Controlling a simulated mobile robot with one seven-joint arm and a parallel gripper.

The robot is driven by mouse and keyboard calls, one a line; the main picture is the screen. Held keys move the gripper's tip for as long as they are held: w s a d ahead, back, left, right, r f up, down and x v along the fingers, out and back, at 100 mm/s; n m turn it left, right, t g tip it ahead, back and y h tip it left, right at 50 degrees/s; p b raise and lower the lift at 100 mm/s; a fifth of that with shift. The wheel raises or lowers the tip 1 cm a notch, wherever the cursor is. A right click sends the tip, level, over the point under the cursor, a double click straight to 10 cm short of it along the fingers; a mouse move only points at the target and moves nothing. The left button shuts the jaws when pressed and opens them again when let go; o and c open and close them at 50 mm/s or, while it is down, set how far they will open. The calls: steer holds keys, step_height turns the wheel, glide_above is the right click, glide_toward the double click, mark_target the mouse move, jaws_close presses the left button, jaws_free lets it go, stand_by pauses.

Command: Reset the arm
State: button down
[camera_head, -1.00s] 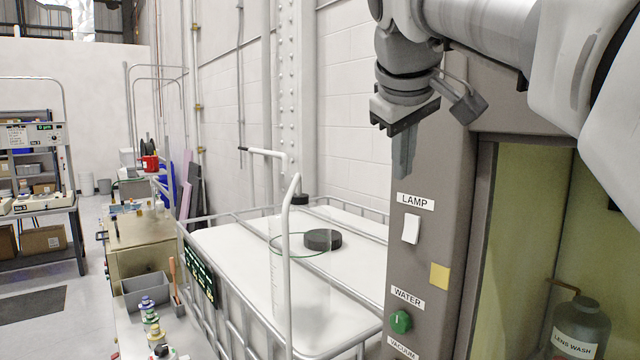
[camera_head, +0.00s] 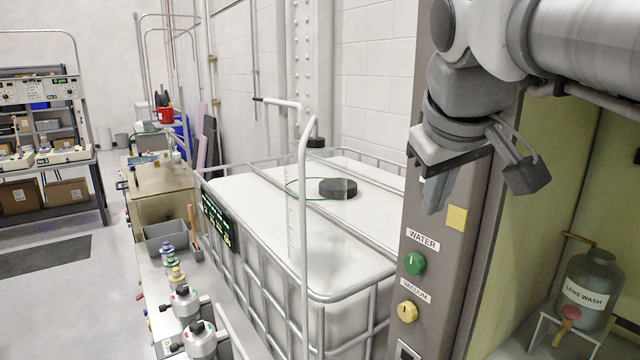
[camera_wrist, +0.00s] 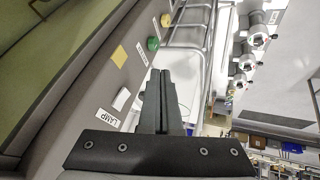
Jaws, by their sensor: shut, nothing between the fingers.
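My gripper (camera_head: 434,205) hangs at the upper right in the head view, in front of the grey fixture panel (camera_head: 425,320). Its fingers are together and hold nothing; in the wrist view the closed fingers (camera_wrist: 160,78) point up the picture. The white LAMP switch (camera_wrist: 122,99) shows to the left of the fingers in the wrist view, apart from them in the picture. In the head view the switch is hidden behind my gripper. I cannot tell the exact gap between the fingers and the panel.
The panel has a yellow square (camera_head: 456,218), a green WATER knob (camera_head: 414,263) and a yellow VACUUM knob (camera_head: 407,311). A caged white tank (camera_head: 345,245) stands left of it. A LENS WASH bottle (camera_head: 592,290) sits inside the fixture. Open floor (camera_head: 60,300) lies far left.

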steer(key=s+f+m, duration=0.1)
steer(key=s+f, duration=0.3)
steer(key=f, duration=0.3)
steer(key=s+f+m+y+b, duration=0.1)
steer(key=s+f, duration=0.3)
steer(key=f, duration=0.3)
steer(key=s+f+m+g+b, duration=0.1)
steer(key=s+f, duration=0.3)
steer(key=f, duration=0.4)
steer(key=shift+a, duration=0.2)
steer(key=shift+s, duration=0.1)
